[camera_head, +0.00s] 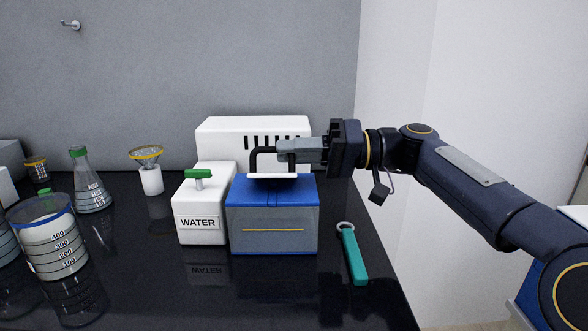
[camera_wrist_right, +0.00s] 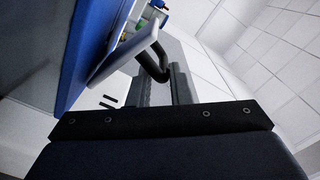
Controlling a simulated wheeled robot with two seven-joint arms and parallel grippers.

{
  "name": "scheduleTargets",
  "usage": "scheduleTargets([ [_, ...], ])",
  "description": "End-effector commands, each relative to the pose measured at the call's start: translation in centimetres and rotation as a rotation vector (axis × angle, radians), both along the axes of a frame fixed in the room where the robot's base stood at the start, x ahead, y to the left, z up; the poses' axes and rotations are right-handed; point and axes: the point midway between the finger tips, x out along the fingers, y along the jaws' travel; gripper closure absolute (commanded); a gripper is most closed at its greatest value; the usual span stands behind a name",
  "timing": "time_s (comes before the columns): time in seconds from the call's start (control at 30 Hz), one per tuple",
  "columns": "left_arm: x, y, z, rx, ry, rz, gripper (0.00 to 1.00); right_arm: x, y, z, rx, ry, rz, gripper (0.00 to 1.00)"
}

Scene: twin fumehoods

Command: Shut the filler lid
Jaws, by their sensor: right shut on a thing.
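The filler is a blue and grey box (camera_head: 273,228) on the black bench in the head view. Its lid, a white plate (camera_head: 273,176) with a black loop handle (camera_head: 256,160), is at the box's top. My right gripper (camera_head: 283,151) comes in from the right and is shut on the black handle. In the right wrist view, the gripper (camera_wrist_right: 164,80) holds the handle (camera_wrist_right: 152,68), and the white lid (camera_wrist_right: 138,47) stands at an angle to the blue top (camera_wrist_right: 93,45). The hinge and the opening under the lid are hidden. My left gripper is out of view.
A white WATER container (camera_head: 200,224) with a green tap stands just left of the box. A white slotted unit (camera_head: 225,130) is behind. A teal-handled tool (camera_head: 354,256) lies to the right. A beaker (camera_head: 50,248) and flask (camera_head: 91,190) stand left. The front bench is clear.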

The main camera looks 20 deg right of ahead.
Motion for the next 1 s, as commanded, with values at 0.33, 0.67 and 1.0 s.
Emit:
scheduleTargets([
  [0.33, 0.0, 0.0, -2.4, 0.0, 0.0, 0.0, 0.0, -1.1, 0.5, -0.2, -0.025, -0.105, 0.015, 1.0],
  [0.67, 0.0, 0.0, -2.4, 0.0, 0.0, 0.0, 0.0, -1.1, 0.5, -0.1, -0.028, -0.113, 0.015, 1.0],
  [1.0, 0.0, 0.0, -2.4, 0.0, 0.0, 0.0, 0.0, -1.0, 0.5, -0.2, -0.029, -0.111, 0.012, 0.67],
])
